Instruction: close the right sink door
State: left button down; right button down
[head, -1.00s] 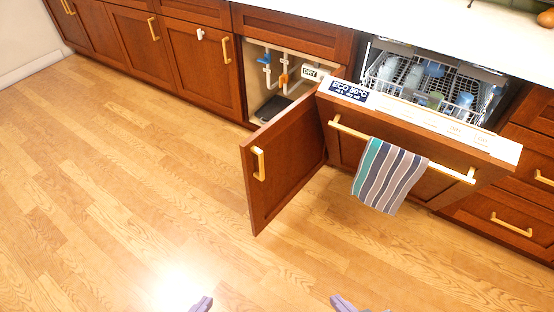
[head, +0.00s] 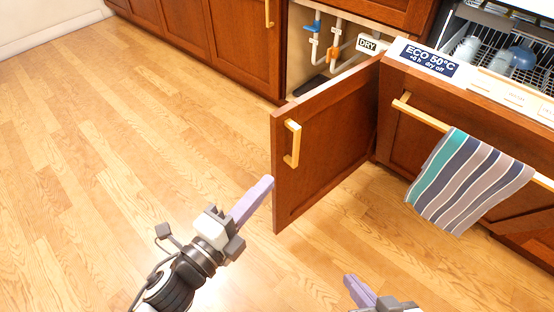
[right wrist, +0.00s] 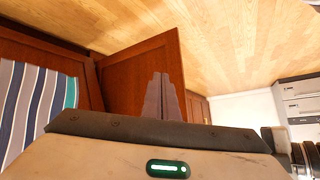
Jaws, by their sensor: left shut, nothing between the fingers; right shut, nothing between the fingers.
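The right sink door (head: 325,150) stands open, swung out from the sink cabinet, a wooden panel with a light wooden handle (head: 292,143) near its free edge. My left gripper (head: 262,192) is shut and empty, its fingertips by the door's lower free edge; I cannot tell whether they touch it. My right gripper (head: 350,282) is shut and empty, low in the head view, to the right of the door and in front of the dishwasher. In the right wrist view the door (right wrist: 145,68) shows beyond the right gripper's fingers (right wrist: 162,82).
The dishwasher door (head: 480,105) is tilted partly open right beside the sink door, with a striped towel (head: 468,180) on its handle. Pipes and a "DRY" sign (head: 368,45) show in the open cabinet. The wooden floor (head: 120,130) on the left is clear.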

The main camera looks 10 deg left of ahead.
aim_at(277, 147)
pick_arm(q)
jog(key=shift+w+d+b, duration=0.25)
jog(key=shift+w+d, duration=0.05)
jog(key=shift+w, duration=1.6)
jog(key=shift+w+d+b, duration=0.25)
jog(key=shift+w+d, duration=0.05)
jog(key=shift+w, duration=1.6)
jog(key=shift+w+d+b, duration=0.25)
jog(key=shift+w+d, duration=0.05)
jog(key=shift+w, duration=1.6)
